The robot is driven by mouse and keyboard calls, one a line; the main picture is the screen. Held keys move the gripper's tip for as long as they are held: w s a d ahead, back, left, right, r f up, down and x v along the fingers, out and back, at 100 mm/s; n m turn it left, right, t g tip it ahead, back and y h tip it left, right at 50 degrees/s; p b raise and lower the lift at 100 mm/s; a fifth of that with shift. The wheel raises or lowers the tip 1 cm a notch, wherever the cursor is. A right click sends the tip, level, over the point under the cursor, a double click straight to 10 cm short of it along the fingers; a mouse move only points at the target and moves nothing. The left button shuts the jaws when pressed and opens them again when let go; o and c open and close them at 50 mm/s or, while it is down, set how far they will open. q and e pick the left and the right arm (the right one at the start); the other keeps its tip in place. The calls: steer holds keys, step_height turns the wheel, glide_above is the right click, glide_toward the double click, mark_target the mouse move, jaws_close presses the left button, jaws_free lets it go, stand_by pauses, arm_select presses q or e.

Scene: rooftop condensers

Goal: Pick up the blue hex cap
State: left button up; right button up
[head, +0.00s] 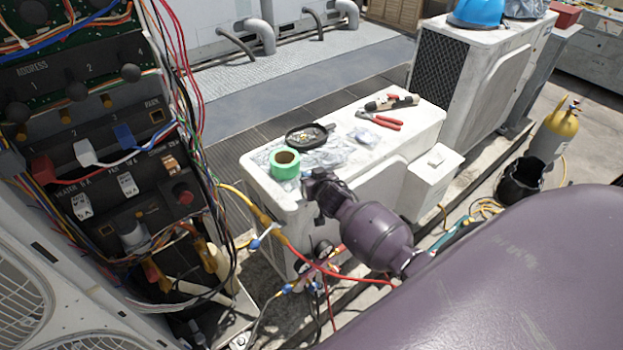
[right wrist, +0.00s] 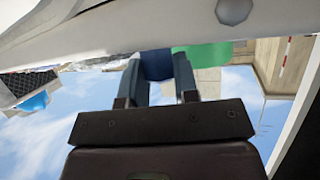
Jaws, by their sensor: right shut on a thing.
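My right gripper (head: 316,183) is at the near left edge of the white condenser top (head: 415,135), beside a green tape roll (head: 285,163). In the right wrist view my right gripper (right wrist: 158,72) has its two fingers on either side of a dark blue piece, the blue hex cap (right wrist: 157,64), and is shut on it. The green tape roll (right wrist: 205,54) shows just right of the cap there. In the head view the cap cannot be made out; the gripper covers that spot. I cannot tell whether the cap still touches the condenser top. My left gripper is not in view.
On the condenser top lie a black round dish (head: 306,136), clear plastic wrap, red-handled pliers (head: 380,120) and another tool. An open wired panel (head: 95,130) stands at left. Yellow and red hoses (head: 325,268) run below the gripper. A yellow-topped cylinder (head: 560,125) stands at right.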

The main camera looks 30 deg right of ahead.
step_height(320, 180, up, 19)
steer(key=p, duration=0.2)
steer(key=shift+r+p, duration=0.2)
steer(key=shift+p, duration=0.1)
